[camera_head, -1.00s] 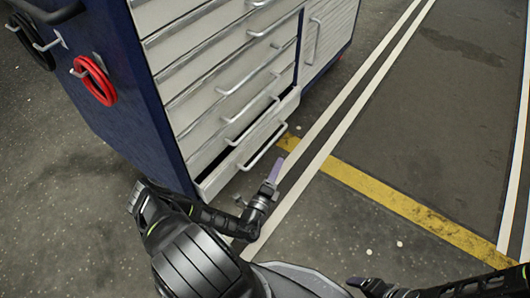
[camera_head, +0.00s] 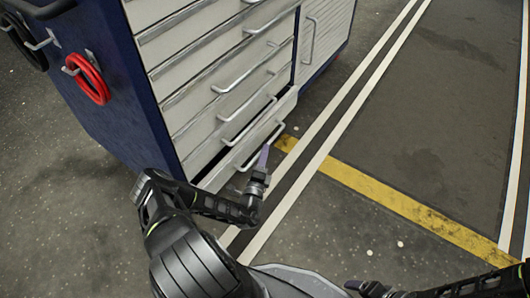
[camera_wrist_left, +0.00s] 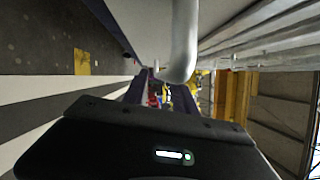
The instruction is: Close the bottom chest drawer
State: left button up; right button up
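The tool chest (camera_head: 120,90) stands at the upper left, with blue sides and several pale drawers. Its bottom drawer (camera_head: 222,174) is pulled out a little, with a dark gap above its front. My left gripper (camera_head: 264,156) is at that drawer's bar handle, near its right end. In the left wrist view the handle (camera_wrist_left: 183,45) is large and close, just beyond the gripper body. The fingertips are not clear there, so I cannot tell whether they are open or touching. My right arm shows at the bottom right edge, its fingertips unclear.
A red cable coil (camera_head: 91,80) and a black one hang on the chest's left side. The floor right of the chest is clear, with white lines and a yellow stripe (camera_head: 400,203).

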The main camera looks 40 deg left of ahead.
pick_arm(q)
jog(key=shift+x, duration=0.95)
jog(key=shift+c, duration=0.3)
grip_shut()
dwell(0.4)
